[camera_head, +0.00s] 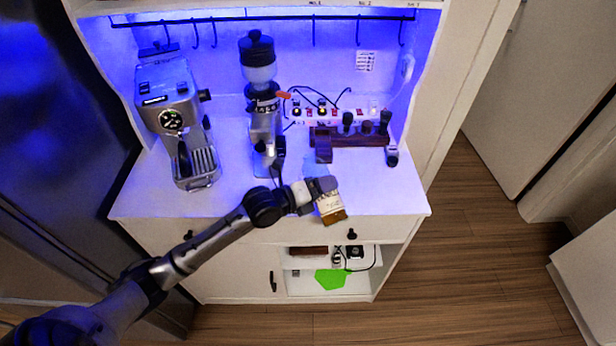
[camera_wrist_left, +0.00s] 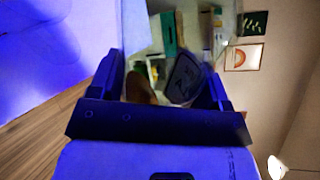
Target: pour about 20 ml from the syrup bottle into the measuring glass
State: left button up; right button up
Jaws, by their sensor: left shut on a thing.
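My left gripper (camera_head: 318,187) is shut on the syrup bottle (camera_head: 331,206), a bottle with a pale label and an amber end. It holds the bottle tilted near the front edge of the counter, amber end toward the front. In the left wrist view the gripper's fingers (camera_wrist_left: 162,82) stand either side of a brown shape and a dark rounded piece, which I cannot identify for sure. I cannot clearly make out the measuring glass; a faint pale-blue patch lies just behind the gripper. My right gripper is not in view.
An espresso machine (camera_head: 176,122) stands at the left of the white counter (camera_head: 232,199), with a grinder (camera_head: 262,100) beside it. A dark wooden tool stand (camera_head: 352,138) is at the back right. The counter's front right is clear. A green item (camera_head: 332,279) lies on the open shelf below.

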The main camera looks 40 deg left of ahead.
pick_arm(q)
jog(key=shift+d+r+n+p, duration=0.15)
jog(key=shift+n+p, duration=0.25)
jog(key=shift+n, duration=0.1)
dwell(1.2)
jog(key=shift+r+n+h+p, duration=0.15)
jog(key=shift+n+h+p, duration=0.2)
jog(key=shift+n, duration=0.35)
dwell(2.0)
jog(key=shift+f+n+g+b, duration=0.3)
jog(key=shift+f+n+b, duration=0.4)
jog(key=shift+f+b, duration=0.05)
dwell(1.8)
jog(key=shift+r+n+h, duration=0.25)
jog(key=shift+r+n, duration=0.05)
dwell(0.8)
